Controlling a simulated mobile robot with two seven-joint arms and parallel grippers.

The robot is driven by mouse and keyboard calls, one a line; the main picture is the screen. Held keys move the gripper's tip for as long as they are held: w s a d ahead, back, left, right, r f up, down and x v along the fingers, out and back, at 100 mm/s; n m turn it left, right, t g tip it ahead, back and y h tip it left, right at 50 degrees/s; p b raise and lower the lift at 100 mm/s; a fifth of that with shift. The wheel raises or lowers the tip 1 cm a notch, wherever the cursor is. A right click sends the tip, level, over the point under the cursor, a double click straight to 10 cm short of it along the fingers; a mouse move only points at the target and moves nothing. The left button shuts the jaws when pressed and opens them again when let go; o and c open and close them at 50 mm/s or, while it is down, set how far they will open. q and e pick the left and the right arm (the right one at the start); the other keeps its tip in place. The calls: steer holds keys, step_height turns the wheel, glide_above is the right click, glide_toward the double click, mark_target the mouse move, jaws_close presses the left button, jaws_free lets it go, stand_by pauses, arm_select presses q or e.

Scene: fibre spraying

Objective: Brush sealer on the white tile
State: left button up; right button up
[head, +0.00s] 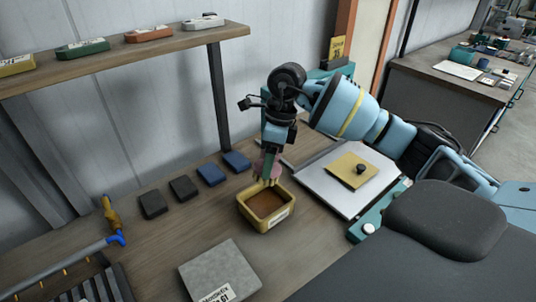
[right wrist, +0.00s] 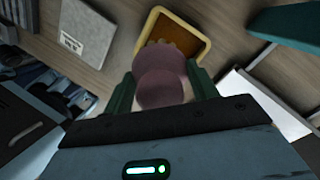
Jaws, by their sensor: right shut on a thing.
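My right gripper (head: 269,158) is shut on a pinkish brush (head: 263,168), which points down over a small yellow tray (head: 284,222) with brown content. The brush's lower end is at the tray's far rim or just inside; I cannot tell whether it touches the content. In the right wrist view, the brush (right wrist: 162,85) sits between the green fingers and overlaps the tray (right wrist: 205,30). A grey tile (head: 218,270) with a white label lies at the near edge. I cannot single out a white tile with certainty; a small white piece (head: 203,21) is on the shelf. My left gripper is out of view.
A white board (head: 335,195) bearing a yellow plate (head: 350,165) with a black knob lies right of the tray. Dark and blue blocks (head: 210,174) line the back. A shelf (head: 110,56) overhangs the bench. A hose-like tool (head: 112,222) and rack are at left.

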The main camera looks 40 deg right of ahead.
steer(key=shift+d+b+x, duration=0.2)
steer(key=shift+b+x, duration=0.05)
steer(key=shift+x, duration=0.55)
steer(key=shift+d+b+x, duration=0.2)
steer(key=shift+b+x, duration=0.1)
steer(key=shift+x, duration=0.45)
steer(key=shift+d+b+x, duration=0.15)
steer(key=shift+b+x, duration=0.1)
steer(key=shift+x, duration=0.55)
steer(key=shift+d+b+x, duration=0.25)
steer(key=shift+b+x, duration=0.15)
steer(key=shift+x, duration=0.7)
steer(key=shift+d+b+x, duration=0.25)
steer(key=shift+b+x, duration=0.1)
steer(key=shift+x, duration=0.7)
arm_select(q)
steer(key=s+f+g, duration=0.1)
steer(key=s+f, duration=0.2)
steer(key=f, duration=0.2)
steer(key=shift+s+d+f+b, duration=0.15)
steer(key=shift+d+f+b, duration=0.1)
steer(key=shift+b, duration=0.15)
arm_select(e)
steer(key=shift+w+d+f, duration=0.1)
steer(key=shift+f, duration=0.95)
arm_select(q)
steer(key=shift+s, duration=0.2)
